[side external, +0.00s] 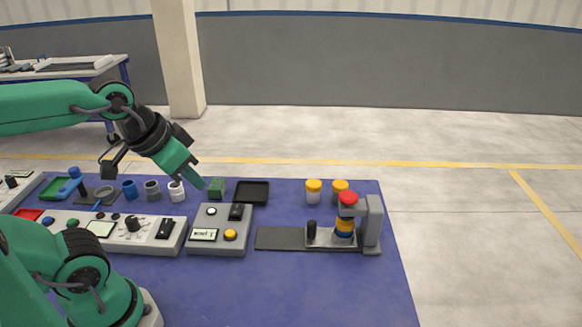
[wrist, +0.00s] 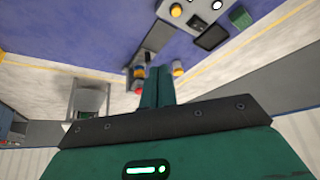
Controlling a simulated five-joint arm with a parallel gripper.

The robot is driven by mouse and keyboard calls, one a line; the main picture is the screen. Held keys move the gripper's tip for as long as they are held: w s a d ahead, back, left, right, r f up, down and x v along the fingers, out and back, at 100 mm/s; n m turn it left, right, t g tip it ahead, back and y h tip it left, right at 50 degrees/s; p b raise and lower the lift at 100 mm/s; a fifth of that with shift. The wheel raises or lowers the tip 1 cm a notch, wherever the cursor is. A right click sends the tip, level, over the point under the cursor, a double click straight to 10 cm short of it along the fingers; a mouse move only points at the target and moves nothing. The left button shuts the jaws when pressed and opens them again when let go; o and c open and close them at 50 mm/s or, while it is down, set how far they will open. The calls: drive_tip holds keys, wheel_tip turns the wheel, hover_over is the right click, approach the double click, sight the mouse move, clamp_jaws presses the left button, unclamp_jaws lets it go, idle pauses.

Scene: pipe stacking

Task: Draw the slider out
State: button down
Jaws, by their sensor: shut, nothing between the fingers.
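The slider (side external: 322,240) is a light metal plate with an upright black knob (side external: 312,229). It sits on a dark flat rail (side external: 279,239), at the rail's right part, under a grey press (side external: 373,224) with a red top button (side external: 348,198). Yellow and blue pieces (side external: 345,227) are stacked on the slider beneath the button. My gripper (side external: 201,184) is shut and empty, in the air to the upper left of the press. In the wrist view my shut fingers (wrist: 160,86) partly cover the press area, and the red button (wrist: 138,89) shows beside them.
A grey box (side external: 220,239) with a screen and yellow button stands left of the rail. A black tray (side external: 252,192) and a green block (side external: 217,186) lie behind it. Two yellow-lidded jars (side external: 313,190) stand behind the press. The blue table's front right is clear.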

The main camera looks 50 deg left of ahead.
drive_tip(key=c, duration=1.3)
unclamp_jaws()
drive_tip(key=shift+w, duration=0.15)
drive_tip(key=shift+c, duration=0.2)
drive_tip(key=shift+o, duration=0.4)
drive_tip(key=shift+w+d+r+m, duration=0.15)
drive_tip(key=shift+w+m, duration=0.15)
drive_tip(key=shift+w, duration=0.2)
drive_tip(key=m+g, duration=0.5)
drive_tip(key=m, duration=0.5)
hover_over(312, 222)
drive_tip(key=f, duration=1.3)
drive_tip(key=shift+s+f, duration=0.3)
drive_tip(key=shift+f, duration=0.05)
drive_tip(key=shift+w+f+m+g, duration=0.25)
drive_tip(key=shift+f+m+g, duration=0.05)
drive_tip(key=shift+f, duration=0.25)
